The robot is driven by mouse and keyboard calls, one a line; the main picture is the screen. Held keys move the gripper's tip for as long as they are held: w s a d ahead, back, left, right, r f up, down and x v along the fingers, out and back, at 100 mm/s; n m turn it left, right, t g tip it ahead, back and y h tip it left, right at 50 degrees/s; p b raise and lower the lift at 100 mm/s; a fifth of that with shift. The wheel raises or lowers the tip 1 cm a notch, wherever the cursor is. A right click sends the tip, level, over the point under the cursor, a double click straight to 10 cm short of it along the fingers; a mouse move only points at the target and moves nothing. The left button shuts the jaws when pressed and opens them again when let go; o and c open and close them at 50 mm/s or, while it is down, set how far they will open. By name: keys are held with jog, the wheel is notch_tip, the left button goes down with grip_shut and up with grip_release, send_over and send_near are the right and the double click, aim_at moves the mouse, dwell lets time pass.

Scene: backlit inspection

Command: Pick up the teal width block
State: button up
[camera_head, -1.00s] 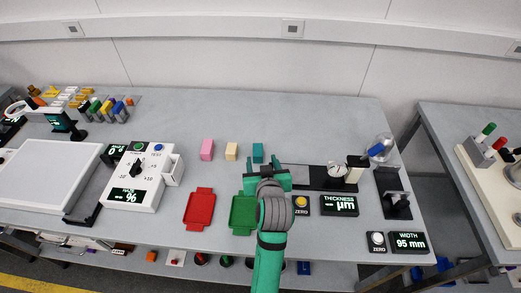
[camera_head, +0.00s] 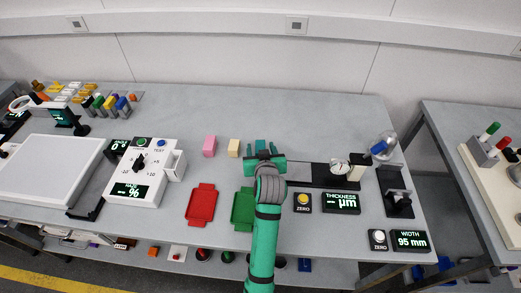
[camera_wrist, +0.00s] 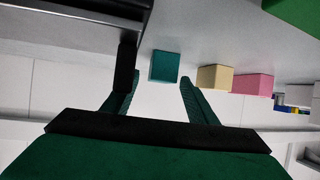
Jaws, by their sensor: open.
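The teal width block (camera_wrist: 165,66) stands on the table, between and beyond my fingers in the wrist view. In the head view the block (camera_head: 260,145) shows only in part behind my gripper (camera_head: 267,152). In the wrist view my gripper (camera_wrist: 155,95) is open and empty, with a finger on each side of the block's line. I cannot tell the exact gap between the fingertips and the block.
A cream block (camera_head: 234,148) and a pink block (camera_head: 210,146) stand left of the teal one. Red (camera_head: 201,206) and green (camera_head: 242,210) trays lie nearer. The thickness gauge (camera_head: 340,168) stands to the right. The table behind the blocks is clear.

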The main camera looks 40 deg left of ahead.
jog(key=c, duration=1.3)
jog(key=shift+o, duration=0.2)
